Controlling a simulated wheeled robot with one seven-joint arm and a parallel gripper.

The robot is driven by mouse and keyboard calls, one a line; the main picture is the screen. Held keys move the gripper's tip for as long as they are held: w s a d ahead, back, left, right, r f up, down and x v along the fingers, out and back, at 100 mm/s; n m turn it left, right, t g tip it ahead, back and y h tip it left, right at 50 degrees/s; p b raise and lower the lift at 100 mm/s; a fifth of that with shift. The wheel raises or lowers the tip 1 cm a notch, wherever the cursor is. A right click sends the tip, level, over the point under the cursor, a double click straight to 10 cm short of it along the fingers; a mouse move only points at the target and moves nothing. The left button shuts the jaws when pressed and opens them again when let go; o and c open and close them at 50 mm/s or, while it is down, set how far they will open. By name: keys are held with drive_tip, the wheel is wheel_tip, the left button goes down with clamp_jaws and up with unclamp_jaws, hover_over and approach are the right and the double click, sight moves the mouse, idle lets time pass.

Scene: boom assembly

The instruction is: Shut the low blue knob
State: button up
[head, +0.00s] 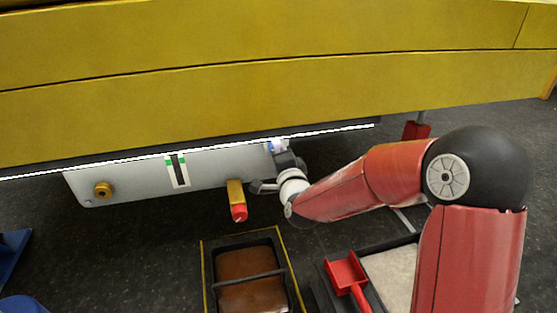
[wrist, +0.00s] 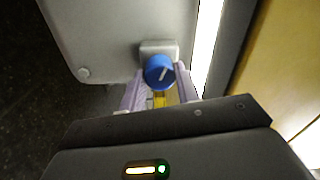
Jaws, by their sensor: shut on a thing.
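In the head view only a small bit of blue (head: 272,146) shows at the panel's right end, mostly hidden by my gripper (head: 281,158). In the wrist view, my gripper's two pale fingers (wrist: 159,80) stand on either side of the knob and are shut on it.
The grey panel (head: 140,180) hangs under the yellow boom (head: 250,85), beside a bright light strip. A brass spout with a red tip (head: 239,212) juts out left of my gripper. A brown-filled tray (head: 206,265) and a red dustpan (head: 346,272) are on the floor below.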

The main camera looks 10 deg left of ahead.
drive_tip(key=n, duration=1.4)
drive_tip(key=shift+a+g, duration=0.1)
drive_tip(key=shift+g, duration=0.2)
idle(0.3)
drive_tip(key=o, duration=1)
